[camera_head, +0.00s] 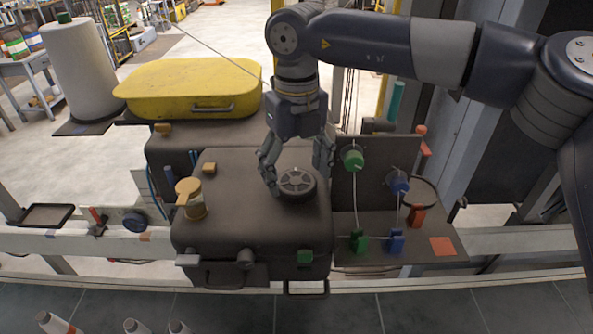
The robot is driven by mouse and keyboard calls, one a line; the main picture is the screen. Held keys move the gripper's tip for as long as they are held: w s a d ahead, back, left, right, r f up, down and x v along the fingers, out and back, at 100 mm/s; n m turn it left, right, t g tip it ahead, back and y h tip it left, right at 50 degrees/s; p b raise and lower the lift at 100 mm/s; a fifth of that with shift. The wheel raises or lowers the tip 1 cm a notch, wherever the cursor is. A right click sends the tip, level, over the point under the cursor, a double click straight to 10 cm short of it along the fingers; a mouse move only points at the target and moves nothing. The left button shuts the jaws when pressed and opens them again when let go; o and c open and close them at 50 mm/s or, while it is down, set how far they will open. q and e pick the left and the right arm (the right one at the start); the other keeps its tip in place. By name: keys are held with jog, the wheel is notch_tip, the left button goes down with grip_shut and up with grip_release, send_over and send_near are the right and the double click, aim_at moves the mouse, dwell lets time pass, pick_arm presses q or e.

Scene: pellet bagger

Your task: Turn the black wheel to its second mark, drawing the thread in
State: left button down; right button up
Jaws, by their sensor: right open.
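The black wheel (297,183) lies flat on top of a dark box-shaped machine head (240,225), with a spoked grey face. My right gripper (296,176) points down over the wheel, its fingers spread on the wheel's left and right sides. It is open; I cannot tell whether the fingers touch the rim. Any mark on the wheel is too small to make out. Pale threads (355,205) run down on the panel to the right, past a green knob (352,158) and a blue knob (398,182). My left gripper is not in view.
A yellow lidded case (190,88) and a white thread cone (80,70) stand behind. A yellow knob (190,200) sits left of the wheel. Green (358,241), blue (396,241) and orange-red (416,216) clips stand at the right. Small cones (135,326) show at the bottom left.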

jog(key=shift+f, duration=0.45)
jog(key=shift+s+f, duration=0.1)
jog(key=shift+f, duration=0.25)
jog(key=c, duration=0.8)
